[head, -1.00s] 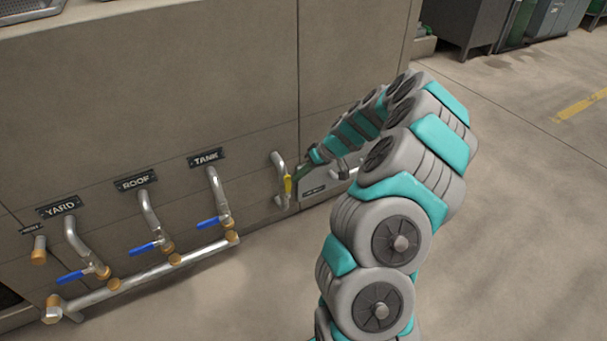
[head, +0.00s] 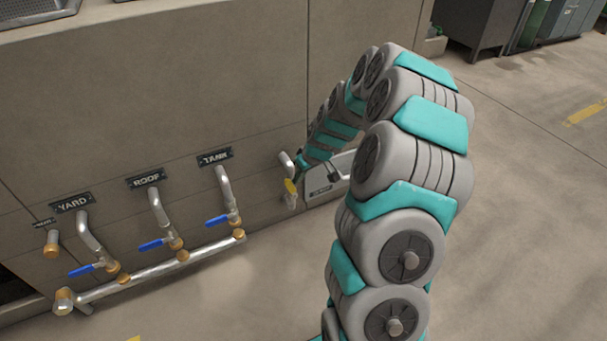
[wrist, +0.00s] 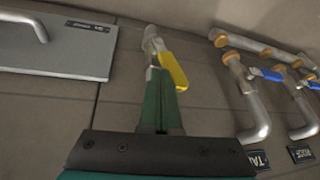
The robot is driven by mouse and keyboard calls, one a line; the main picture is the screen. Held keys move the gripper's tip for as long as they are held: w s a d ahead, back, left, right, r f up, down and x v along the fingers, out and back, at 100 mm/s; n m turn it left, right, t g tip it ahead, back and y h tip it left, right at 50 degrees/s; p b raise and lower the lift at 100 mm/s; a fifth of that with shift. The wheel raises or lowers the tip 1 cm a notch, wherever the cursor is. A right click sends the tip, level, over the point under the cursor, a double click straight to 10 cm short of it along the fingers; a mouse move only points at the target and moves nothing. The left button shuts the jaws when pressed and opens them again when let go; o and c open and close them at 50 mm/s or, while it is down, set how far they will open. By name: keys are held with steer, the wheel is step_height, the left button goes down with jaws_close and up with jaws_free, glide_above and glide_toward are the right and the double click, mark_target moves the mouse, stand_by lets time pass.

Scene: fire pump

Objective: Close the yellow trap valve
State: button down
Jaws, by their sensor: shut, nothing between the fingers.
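The trap valve has a yellow handle (head: 290,186) on a short metal pipe low on the wall, right of the TANK pipe. In the wrist view the yellow handle (wrist: 174,72) slants away from its metal valve body (wrist: 152,42), neither in line with the pipe nor square across it. My gripper (wrist: 160,80) is shut and empty, its green fingers together beside the handle and overlapping its edge in the picture. I cannot tell whether they touch it. In the head view my arm hides most of the gripper.
Pipes with blue handles (head: 217,220) under the YARD, ROOF and TANK signs join a low horizontal pipe (head: 150,272) to the left. A grey panel box (head: 322,190) stands just right of the trap valve. The floor in front is clear.

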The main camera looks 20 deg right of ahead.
steer(key=a+h, duration=0.3)
steer(key=shift+n+p, duration=0.4)
steer(key=a+f+n+h+b, duration=0.1)
steer(key=a+f+h+b, duration=0.3)
steer(key=a+f+h, duration=0.1)
steer(key=shift+s+a+f, duration=0.15)
steer(key=shift+a+f, duration=0.05)
steer(key=shift+a, duration=0.25)
stand_by(0.6)
steer(key=shift+a+f+b, duration=0.15)
steer(key=shift+f+b, duration=0.15)
steer(key=shift+f, duration=0.05)
stand_by(0.3)
steer(key=shift+r, duration=0.15)
steer(key=a+f+p+v, duration=0.1)
steer(key=a+p+v, duration=0.1)
steer(key=v, duration=1)
steer(key=shift+a+p, duration=0.15)
steer(key=shift+p, duration=0.2)
